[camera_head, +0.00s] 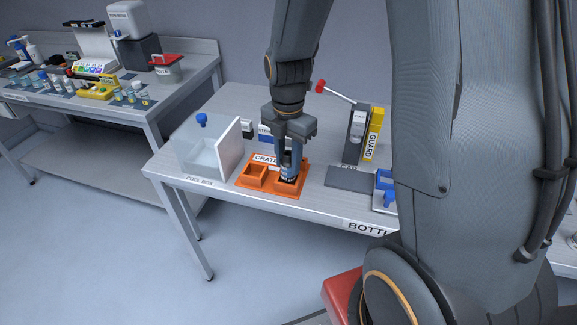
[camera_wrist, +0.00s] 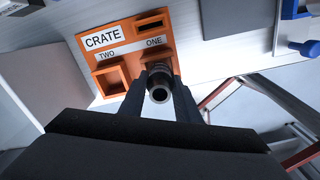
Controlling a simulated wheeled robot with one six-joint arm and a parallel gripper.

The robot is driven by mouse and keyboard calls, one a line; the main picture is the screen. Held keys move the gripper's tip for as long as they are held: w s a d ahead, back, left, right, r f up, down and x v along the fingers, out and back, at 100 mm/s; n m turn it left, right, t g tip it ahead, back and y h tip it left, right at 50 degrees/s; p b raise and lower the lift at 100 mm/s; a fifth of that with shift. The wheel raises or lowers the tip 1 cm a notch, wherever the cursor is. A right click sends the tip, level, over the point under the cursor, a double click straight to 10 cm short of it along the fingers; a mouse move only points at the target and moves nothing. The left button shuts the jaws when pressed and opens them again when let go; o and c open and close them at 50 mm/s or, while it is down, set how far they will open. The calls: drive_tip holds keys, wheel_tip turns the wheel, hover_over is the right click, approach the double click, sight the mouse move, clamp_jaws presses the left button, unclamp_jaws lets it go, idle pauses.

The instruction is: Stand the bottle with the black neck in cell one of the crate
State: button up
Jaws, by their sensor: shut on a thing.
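The orange crate (camera_head: 243,184) lies on the bench; it also shows in the wrist view (camera_wrist: 89,60), with labels TWO at left and ONE at right. My gripper (camera_head: 288,164) points down over the right-hand cell, which is cell one. It is shut on the bottle (camera_head: 287,172), whose dark open neck (camera_wrist: 160,86) faces the wrist camera between the fingers. The bottle looks upright, its lower end at or inside cell one. The fingers and crate walls hide its base, so I cannot tell whether it touches the floor. Cell two (camera_wrist: 112,80) looks empty.
A clear cool box (camera_head: 205,150) with a blue knob and a white panel stands left of the crate. Right of it are a grey stand with a red-knobbed lever (camera_head: 335,92), a yellow guard (camera_head: 374,135) and a blue item (camera_head: 385,182). The bench front is clear.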

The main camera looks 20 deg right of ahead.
sight(288, 168)
drive_tip(key=shift+f, duration=1.3)
drive_tip(key=shift+f, duration=0.2)
